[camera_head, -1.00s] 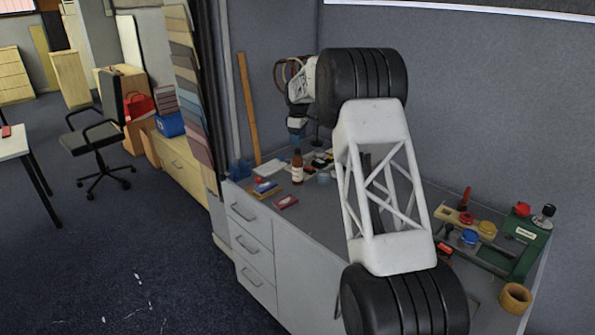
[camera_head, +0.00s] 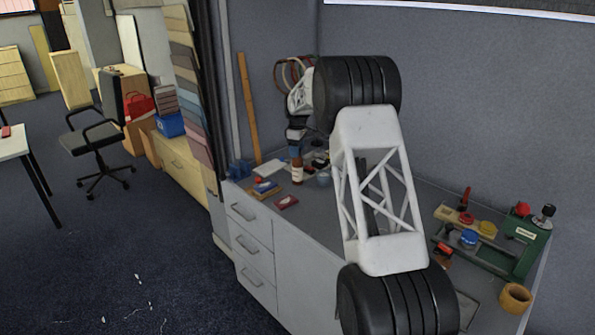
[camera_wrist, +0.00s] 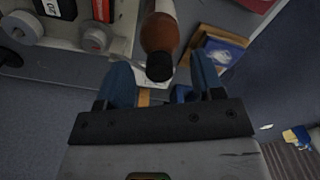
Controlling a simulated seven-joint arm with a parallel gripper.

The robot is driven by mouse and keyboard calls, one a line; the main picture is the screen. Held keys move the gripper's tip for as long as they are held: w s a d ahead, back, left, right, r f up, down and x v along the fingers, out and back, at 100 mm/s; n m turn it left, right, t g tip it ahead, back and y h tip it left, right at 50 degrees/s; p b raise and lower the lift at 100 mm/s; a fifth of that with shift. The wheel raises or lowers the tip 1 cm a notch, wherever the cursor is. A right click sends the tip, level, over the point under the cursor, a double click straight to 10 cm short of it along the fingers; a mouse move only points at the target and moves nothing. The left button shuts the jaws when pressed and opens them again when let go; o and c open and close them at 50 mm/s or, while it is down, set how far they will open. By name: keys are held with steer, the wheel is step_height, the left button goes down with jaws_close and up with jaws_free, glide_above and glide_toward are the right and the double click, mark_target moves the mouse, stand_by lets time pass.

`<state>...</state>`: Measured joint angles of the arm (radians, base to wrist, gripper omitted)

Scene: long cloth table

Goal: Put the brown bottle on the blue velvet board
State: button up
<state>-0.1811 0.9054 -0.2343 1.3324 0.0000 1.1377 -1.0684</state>
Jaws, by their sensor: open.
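The brown bottle (camera_head: 297,172), with a pale label, stands upright on the grey counter in the head view. In the wrist view the brown bottle (camera_wrist: 161,36) shows its black cap, which lies close to the gap between my blue fingertips. My gripper (camera_head: 296,151) is open and right above the bottle, overlapping its top in the head view. It also shows in the wrist view (camera_wrist: 162,82), with nothing clamped. A blue board with a wooden edge (camera_head: 266,188) lies on the counter left of the bottle; it also shows in the wrist view (camera_wrist: 222,53).
A green tool rack (camera_head: 520,240) is far right.

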steer(key=shift+f, duration=0.85)
jaws_close()
